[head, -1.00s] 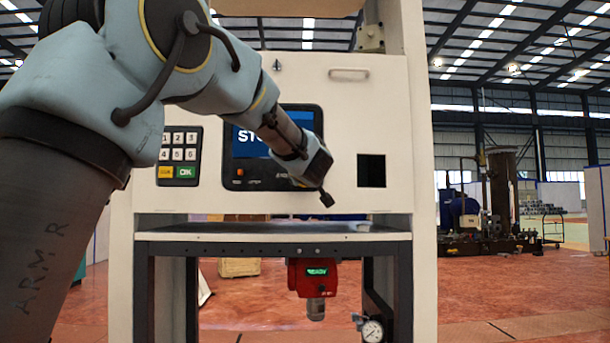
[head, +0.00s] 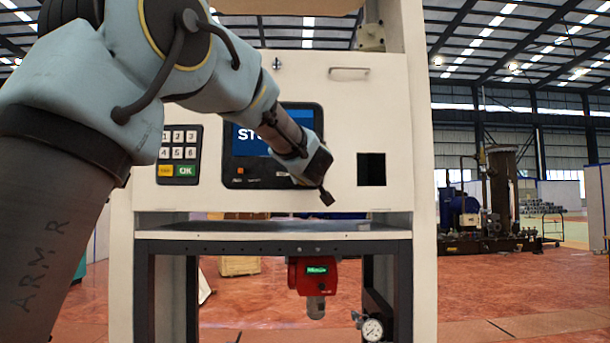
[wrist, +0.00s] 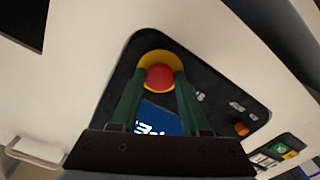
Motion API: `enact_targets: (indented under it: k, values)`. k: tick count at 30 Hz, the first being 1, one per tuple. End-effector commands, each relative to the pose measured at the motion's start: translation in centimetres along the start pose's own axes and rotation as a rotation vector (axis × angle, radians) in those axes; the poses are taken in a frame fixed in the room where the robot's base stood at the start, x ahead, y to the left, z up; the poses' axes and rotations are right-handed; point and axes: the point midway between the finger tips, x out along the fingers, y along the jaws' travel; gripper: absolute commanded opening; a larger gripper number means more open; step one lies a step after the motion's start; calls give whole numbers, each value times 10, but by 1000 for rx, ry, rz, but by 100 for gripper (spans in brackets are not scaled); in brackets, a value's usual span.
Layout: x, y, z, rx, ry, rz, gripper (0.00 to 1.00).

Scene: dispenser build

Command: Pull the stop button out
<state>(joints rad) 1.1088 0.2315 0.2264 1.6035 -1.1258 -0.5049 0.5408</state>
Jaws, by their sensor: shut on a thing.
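The stop button (wrist: 160,77) is a round red knob on a yellow ring (wrist: 154,60), set in the dark panel with the screen. In the wrist view, the two green fingers of my gripper (wrist: 160,84) lie on either side of the red knob and are shut on it. The knob sits over the yellow ring; I cannot tell how far out it stands. In the head view, the end of my arm is in front of the panel's lower right part and hides the button there.
The dark panel carries a blue screen (head: 246,137) with partly hidden white letters. A keypad (head: 178,154) is to its left and a dark square opening (head: 371,169) to its right. Below are a shelf (head: 270,235), a red device (head: 312,272) and a gauge (head: 372,329).

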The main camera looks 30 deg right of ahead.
Motion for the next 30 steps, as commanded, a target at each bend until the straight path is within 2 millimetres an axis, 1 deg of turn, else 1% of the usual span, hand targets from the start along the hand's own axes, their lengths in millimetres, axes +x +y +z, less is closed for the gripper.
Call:
enact_targets:
  k: [25, 30]
  values:
    - [0, 0, 0, 0, 0, 0, 0]
    - [-9, 1, -2, -1, -2, -1, 0]
